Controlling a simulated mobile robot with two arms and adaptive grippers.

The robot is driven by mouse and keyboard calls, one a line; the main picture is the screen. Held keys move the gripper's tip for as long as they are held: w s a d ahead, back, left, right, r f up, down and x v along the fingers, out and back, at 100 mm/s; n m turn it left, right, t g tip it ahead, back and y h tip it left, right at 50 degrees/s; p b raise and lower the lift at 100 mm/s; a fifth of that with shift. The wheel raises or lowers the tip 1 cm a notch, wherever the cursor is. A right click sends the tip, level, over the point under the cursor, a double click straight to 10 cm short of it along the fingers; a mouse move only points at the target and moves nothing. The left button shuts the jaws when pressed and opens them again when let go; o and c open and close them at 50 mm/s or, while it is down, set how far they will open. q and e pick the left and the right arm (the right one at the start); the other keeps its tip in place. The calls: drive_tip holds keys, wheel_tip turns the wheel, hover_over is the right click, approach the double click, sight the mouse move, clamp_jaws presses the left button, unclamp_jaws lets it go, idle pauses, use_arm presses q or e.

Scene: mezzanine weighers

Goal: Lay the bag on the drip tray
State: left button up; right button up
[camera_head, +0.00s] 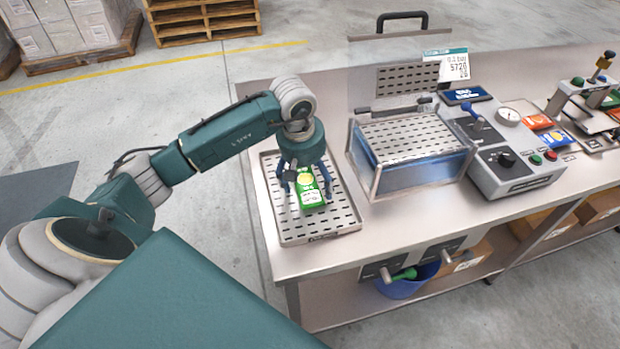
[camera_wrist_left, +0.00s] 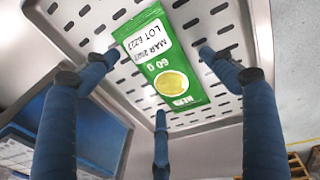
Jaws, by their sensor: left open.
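The green bag (camera_head: 308,189), with a white label and a yellow disc, lies flat on the slotted drip tray (camera_head: 334,224). In the left wrist view the bag (camera_wrist_left: 190,92) rests on the slotted metal of the tray (camera_wrist_left: 111,20). My left gripper (camera_head: 307,186) is over the tray, right above the bag. Its blue fingers (camera_wrist_left: 152,100) are spread around the bag, and no finger is seen clamped on it. The gripper hides part of the bag's far end in the head view. My right gripper is not in view.
A clear-walled tank with a slotted top (camera_head: 405,137) stands right of the tray. A grey control box (camera_head: 518,165) with a gauge is farther right. Orange and blue packs (camera_head: 557,137) lie beyond it. A blue bucket (camera_head: 402,289) is under the bench (camera_head: 320,262).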

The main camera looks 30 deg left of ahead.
sight(304, 186)
use_arm(q)
drive_tip(key=shift+r, duration=0.55)
wheel_tip(304, 186, up, 11)
drive_tip(key=s+b, duration=0.2)
drive_tip(key=shift+a, duration=0.15)
drive_tip(key=shift+s, duration=0.1)
drive_tip(key=shift+f, duration=0.1)
